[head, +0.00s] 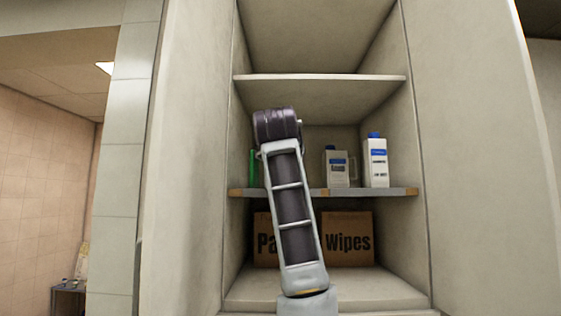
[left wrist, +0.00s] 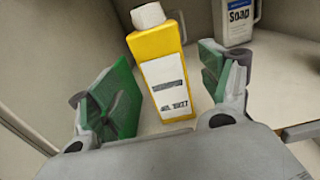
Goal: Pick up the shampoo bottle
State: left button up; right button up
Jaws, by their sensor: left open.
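In the left wrist view a yellow bottle (left wrist: 162,72) with a white cap and a white label stands between the fingers of my left gripper (left wrist: 160,88). The gripper is open, with green pads on either side of the bottle and visible space between. The label's main line is too blurred to read. In the head view my forearm hides this bottle and most of the gripper; a green bit of finger (head: 253,167) shows at the left. A white bottle with a blue cap (head: 376,162) stands on the shelf's right; its small label is hard to read. My right gripper is not in view.
A grey-white soap jug (head: 337,167) stands on the same shelf (head: 345,191), right of my arm; it also shows in the left wrist view (left wrist: 237,22). Cardboard boxes (head: 348,238) sit below. An empty upper shelf (head: 330,77) and cabinet side walls bound the space.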

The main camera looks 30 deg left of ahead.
pick_arm(q)
jog(key=shift+w+a, duration=0.25)
jog(key=shift+w, duration=0.15)
jog(key=p+x, duration=0.3)
jog(key=x, duration=0.2)
jog(key=shift+w+d, duration=0.1)
jog(key=shift+w, duration=0.05)
dwell(0.5)
jog(key=c, duration=1.3)
jog(key=shift+r, duration=0.2)
jog(key=shift+c, duration=0.2)
